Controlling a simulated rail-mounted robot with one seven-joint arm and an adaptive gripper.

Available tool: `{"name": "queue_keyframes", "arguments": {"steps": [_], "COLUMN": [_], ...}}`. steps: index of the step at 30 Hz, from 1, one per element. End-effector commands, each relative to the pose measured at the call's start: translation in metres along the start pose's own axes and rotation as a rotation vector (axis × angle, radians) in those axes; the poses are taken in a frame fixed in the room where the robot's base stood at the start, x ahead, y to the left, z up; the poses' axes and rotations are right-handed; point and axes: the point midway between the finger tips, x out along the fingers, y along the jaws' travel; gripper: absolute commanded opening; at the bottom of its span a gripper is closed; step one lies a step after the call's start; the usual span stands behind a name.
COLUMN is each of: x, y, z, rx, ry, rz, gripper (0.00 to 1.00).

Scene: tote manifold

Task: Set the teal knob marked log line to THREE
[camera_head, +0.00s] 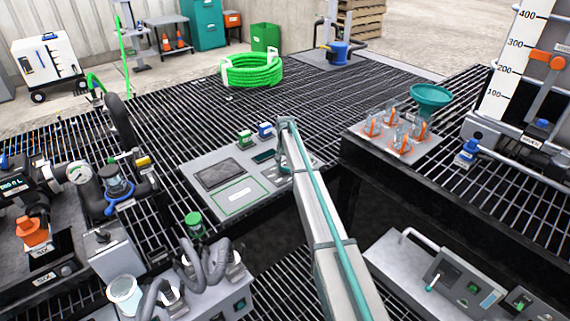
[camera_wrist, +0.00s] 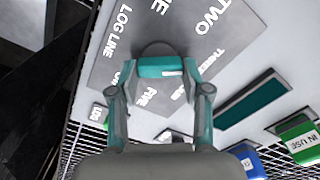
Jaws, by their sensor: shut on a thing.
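The teal knob (camera_wrist: 158,66) sits on a grey dial plate (camera_wrist: 100,68) marked LOG LINE in the wrist view. My gripper (camera_wrist: 160,76) is shut on the knob, with one finger at each side. A short white mark shows at the right of the knob's near face. The words TWO (camera_wrist: 212,14), THREE (camera_wrist: 213,64) and FIVE (camera_wrist: 150,97) are printed around the knob; THREE is to its right. A word between THREE and FIVE is partly hidden by my finger. In the head view my arm (camera_head: 325,225) reaches over the panel, and the knob cannot be made out.
The panel (camera_head: 205,160) carries a dark screen (camera_head: 217,174) and a green-framed plate (camera_head: 239,197). Green (camera_head: 245,138) and blue (camera_head: 265,130) blocks stand at its back edge. Right of it is a platform with orange-and-clear fittings (camera_head: 398,130) and a teal funnel (camera_head: 430,96).

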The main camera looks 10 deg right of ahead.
Motion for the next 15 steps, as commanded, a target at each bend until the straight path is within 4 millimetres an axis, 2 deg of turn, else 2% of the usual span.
{"name": "queue_keyframes", "arguments": {"steps": [6,15], "x": [-0.0009,0.0], "y": [0.0006,0.0008], "z": [-0.0004,-0.0004], "rx": [0.115,0.18], "ry": [0.001,0.001], "rz": [0.0,0.0], "gripper": [0.13,0.13]}}
